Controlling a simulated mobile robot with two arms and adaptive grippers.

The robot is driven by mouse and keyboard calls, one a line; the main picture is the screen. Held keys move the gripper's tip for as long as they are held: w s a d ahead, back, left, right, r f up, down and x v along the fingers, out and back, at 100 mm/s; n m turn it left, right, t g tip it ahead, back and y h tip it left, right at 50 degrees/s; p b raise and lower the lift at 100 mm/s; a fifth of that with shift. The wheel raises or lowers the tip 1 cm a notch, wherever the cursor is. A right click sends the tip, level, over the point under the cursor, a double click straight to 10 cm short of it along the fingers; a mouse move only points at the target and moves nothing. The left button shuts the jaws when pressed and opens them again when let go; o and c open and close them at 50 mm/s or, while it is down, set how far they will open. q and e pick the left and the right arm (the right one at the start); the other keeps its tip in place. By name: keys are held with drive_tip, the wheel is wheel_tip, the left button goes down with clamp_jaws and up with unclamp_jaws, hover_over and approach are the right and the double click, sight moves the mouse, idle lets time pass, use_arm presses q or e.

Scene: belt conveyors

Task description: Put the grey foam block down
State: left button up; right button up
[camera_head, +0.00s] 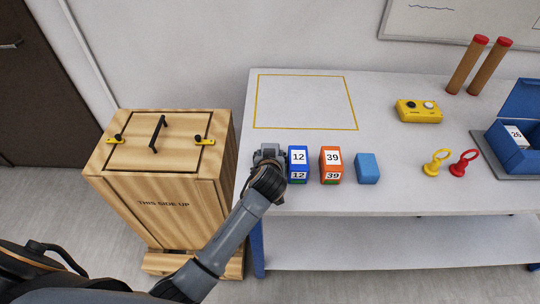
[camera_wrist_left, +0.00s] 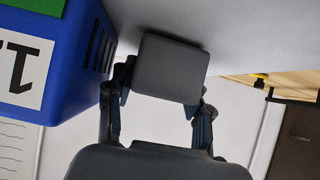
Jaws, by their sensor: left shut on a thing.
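The grey foam block (camera_wrist_left: 170,68) is between the two fingers of my left gripper (camera_wrist_left: 160,98) in the left wrist view. In the head view my left gripper (camera_head: 268,165) is at the table's left front, just left of a blue box marked 12 (camera_head: 298,164). The block (camera_head: 269,150) is small there and partly hidden by the gripper. I cannot tell whether it touches the table (camera_head: 215,0) top. My right gripper is in neither view.
Right of the blue box stand an orange box marked 39 (camera_head: 331,164) and a plain blue block (camera_head: 368,168). A yellow outlined rectangle (camera_head: 305,128) behind is empty. A wooden crate (camera_head: 150,190) stands left of the table. A yellow button box (camera_head: 419,111) sits farther right.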

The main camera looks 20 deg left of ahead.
sight(270, 145)
use_arm(q)
drive_tip(key=shift+r+p, duration=0.4)
drive_tip(key=shift+r, duration=0.15)
wheel_tip(270, 145, up, 2)
drive_tip(key=shift+r+p, duration=0.1)
drive_tip(key=shift+p, duration=1)
drive_tip(key=p+v, duration=1.1)
drive_tip(key=v, duration=0.5)
drive_tip(key=shift+s+r, duration=0.25)
drive_tip(key=shift+s, duration=0.1)
